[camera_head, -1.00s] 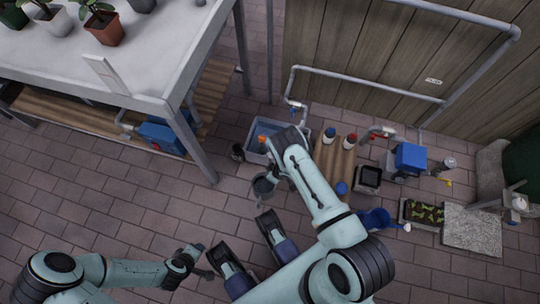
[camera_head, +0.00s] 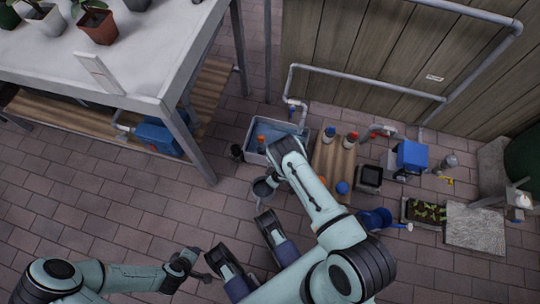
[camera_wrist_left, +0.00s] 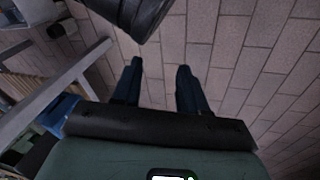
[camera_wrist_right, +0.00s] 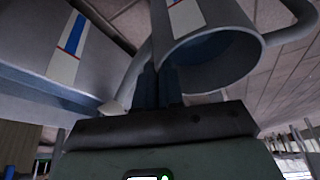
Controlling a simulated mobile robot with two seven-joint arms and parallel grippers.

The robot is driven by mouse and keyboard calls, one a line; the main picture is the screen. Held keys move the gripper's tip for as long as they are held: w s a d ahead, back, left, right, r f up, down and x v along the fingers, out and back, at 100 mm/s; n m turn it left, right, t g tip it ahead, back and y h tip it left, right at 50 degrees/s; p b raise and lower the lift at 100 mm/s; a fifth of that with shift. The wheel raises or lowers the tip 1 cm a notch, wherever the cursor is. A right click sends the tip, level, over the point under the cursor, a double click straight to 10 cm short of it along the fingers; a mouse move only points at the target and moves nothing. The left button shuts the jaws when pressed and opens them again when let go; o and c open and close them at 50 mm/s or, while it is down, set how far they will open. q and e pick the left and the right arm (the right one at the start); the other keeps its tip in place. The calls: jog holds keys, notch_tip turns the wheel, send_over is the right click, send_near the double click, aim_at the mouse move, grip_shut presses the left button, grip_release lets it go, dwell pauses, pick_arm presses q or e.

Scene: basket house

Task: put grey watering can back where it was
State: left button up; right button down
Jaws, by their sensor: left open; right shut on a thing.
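The grey watering can (camera_head: 262,188) hangs at my right gripper, just in front of the grey bin (camera_head: 252,158) in the head view. My right wrist covers part of it. In the right wrist view my right gripper (camera_wrist_right: 160,88) is shut on the grey can (camera_wrist_right: 228,55). The can's round blue-grey opening and curved handle show at upper right. My left gripper (camera_wrist_left: 158,75) is open and empty above the brick floor; it shows at lower left of centre in the head view (camera_head: 196,264).
A wooden board (camera_head: 335,165) with bottles stands right of the bin. Beyond it are a black pot (camera_head: 369,178), a blue watering can (camera_head: 375,219) and a seedling tray (camera_head: 425,211). A metal table (camera_head: 130,60) stands at left. The floor at lower left is mostly clear.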

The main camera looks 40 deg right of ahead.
jog(key=shift+w+f, duration=0.1)
jog(key=shift+f, duration=0.1)
jog(key=c, duration=1.3)
grip_release()
pick_arm(q)
jog(key=shift+s+f, duration=0.35)
jog(key=shift+s, duration=0.05)
pick_arm(e)
jog(key=shift+o, duration=0.2)
jog(key=shift+r, duration=0.15)
jog(key=shift+p+v, duration=0.6)
jog(key=shift+v, duration=0.45)
pick_arm(q)
jog(key=s+d+r+g+h+p, duration=0.1)
jog(key=s+d+r+p, duration=0.2)
jog(key=s+r+p, duration=0.1)
notch_tip(320, 180, up, 3)
jog(key=shift+s+d+f+m+g, duration=0.1)
jog(key=shift+s+d+m+g, duration=0.25)
jog(key=shift+s, duration=0.2)
pick_arm(e)
jog(key=v, duration=1)
jog(key=shift+r, duration=0.2)
jog(key=shift+r, duration=0.1)
